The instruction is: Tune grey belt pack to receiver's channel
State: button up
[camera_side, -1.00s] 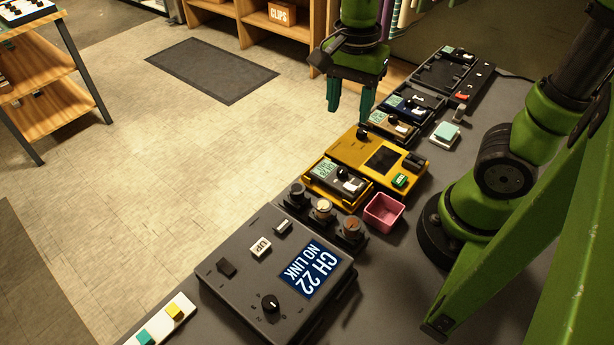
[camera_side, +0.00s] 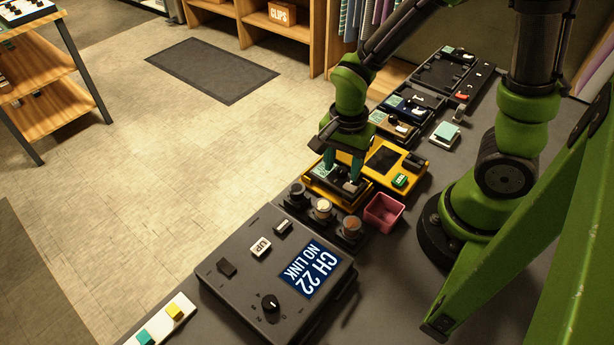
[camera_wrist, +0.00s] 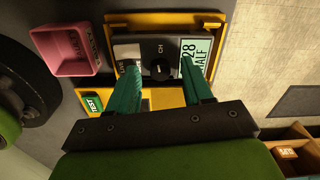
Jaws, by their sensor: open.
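The grey belt pack (camera_side: 320,172) lies in a yellow cradle beyond the receiver in the side view. In the wrist view the belt pack (camera_wrist: 148,50) shows a black knob (camera_wrist: 160,68) marked CH and a pale screen (camera_wrist: 194,55) reading 28 HALF. My gripper (camera_side: 343,173) is lowered over the pack. In the wrist view my gripper (camera_wrist: 160,67) is open, with one teal finger on each side of the knob; whether they touch it is unclear. The grey receiver (camera_side: 236,281) shows CH 22 NO LINK on its screen (camera_side: 308,269).
A yellow tester (camera_side: 404,165) with a green TEST button adjoins the pack's cradle. A pink bin (camera_side: 381,222) and several dark round posts with knobs (camera_side: 322,208) stand close to it. Other packs (camera_side: 392,126) lie farther back along the bench.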

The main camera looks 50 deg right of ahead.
jog(key=shift+c, duration=0.2)
grip_shut()
jog(key=shift+n, duration=0.4)
jog(key=n, duration=0.7)
jog(key=shift+n, duration=0.3)
jog(key=n, duration=0.3)
jog(key=shift+n, duration=2.2)
